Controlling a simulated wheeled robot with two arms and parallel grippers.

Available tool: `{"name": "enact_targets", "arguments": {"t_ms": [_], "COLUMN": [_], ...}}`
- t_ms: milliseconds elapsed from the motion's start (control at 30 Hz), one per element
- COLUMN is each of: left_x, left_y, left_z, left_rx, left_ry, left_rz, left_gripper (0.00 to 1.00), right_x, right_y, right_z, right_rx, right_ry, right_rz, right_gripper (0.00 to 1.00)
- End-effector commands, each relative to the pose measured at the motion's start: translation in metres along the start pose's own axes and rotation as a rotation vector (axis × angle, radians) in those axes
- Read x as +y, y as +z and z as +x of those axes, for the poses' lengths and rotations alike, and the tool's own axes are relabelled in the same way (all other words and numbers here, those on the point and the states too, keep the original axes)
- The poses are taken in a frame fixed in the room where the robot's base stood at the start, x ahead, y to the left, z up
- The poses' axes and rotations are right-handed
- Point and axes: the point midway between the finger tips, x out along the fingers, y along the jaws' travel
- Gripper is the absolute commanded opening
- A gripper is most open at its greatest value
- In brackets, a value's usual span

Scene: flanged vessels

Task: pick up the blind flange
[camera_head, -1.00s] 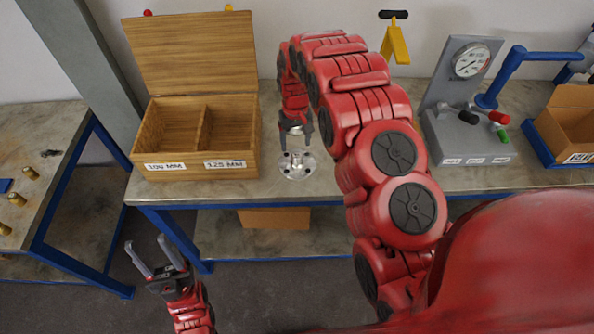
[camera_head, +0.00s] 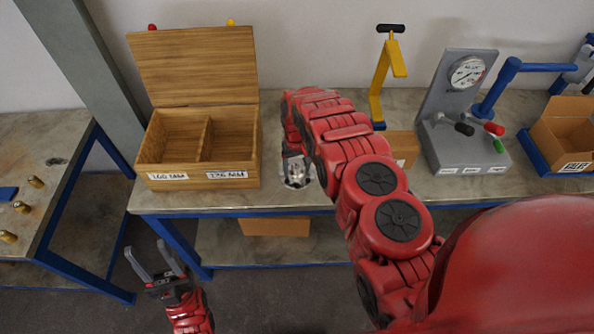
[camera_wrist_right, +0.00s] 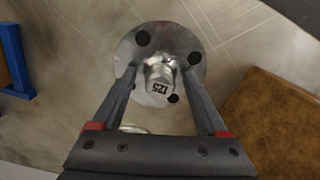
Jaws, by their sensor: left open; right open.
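The blind flange (camera_head: 297,184) is a round silver metal disc with dark bolt holes, lying on the workbench to the right of the wooden box. In the right wrist view it (camera_wrist_right: 186,42) has a raised central knob marked 125. My right gripper (camera_head: 295,168) is open just above the flange, partly covering it in the head view. In the wrist view its fingers (camera_wrist_right: 160,80) stand on either side of the knob; I cannot tell whether they touch it. My left gripper (camera_head: 148,258) is open and empty, low in front of the bench.
An open wooden box (camera_head: 258,150) with two labelled compartments stands left of the flange. To the right are a yellow stand (camera_head: 380,85), a cardboard box (camera_head: 402,147) partly behind my arm, and a grey gauge unit (camera_head: 465,110). Brass parts (camera_head: 35,181) lie on the left bench.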

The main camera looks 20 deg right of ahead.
Motion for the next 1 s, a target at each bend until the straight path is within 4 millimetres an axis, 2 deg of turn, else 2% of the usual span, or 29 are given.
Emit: {"name": "enact_targets", "arguments": {"t_ms": [100, 133, 533, 1000], "left_x": [0.0, 0.0, 0.0, 0.0], "left_y": [0.0, 0.0, 0.0, 0.0], "left_z": [-0.0003, -0.0003, -0.0003, -0.0002], "left_rx": [0.0, 0.0, 0.0, 0.0], "left_ry": [0.0, 0.0, 0.0, 0.0], "left_rz": [0.0, 0.0, 0.0, 0.0], "left_gripper": [0.5, 0.5, 0.5, 0.5], "right_x": [0.0, 0.0, 0.0, 0.0], "right_y": [0.0, 0.0, 0.0002, 0.0003], "right_z": [0.0, -0.0001, -0.0001, -0.0003], "right_rx": [0.0, 0.0, -0.001, -0.001], "right_ry": [0.0, 0.0, 0.0, 0.0], "right_rz": [0.0, 0.0, 0.0, 0.001], "right_gripper": [0.76, 0.72, 0.0, 0.0]}}
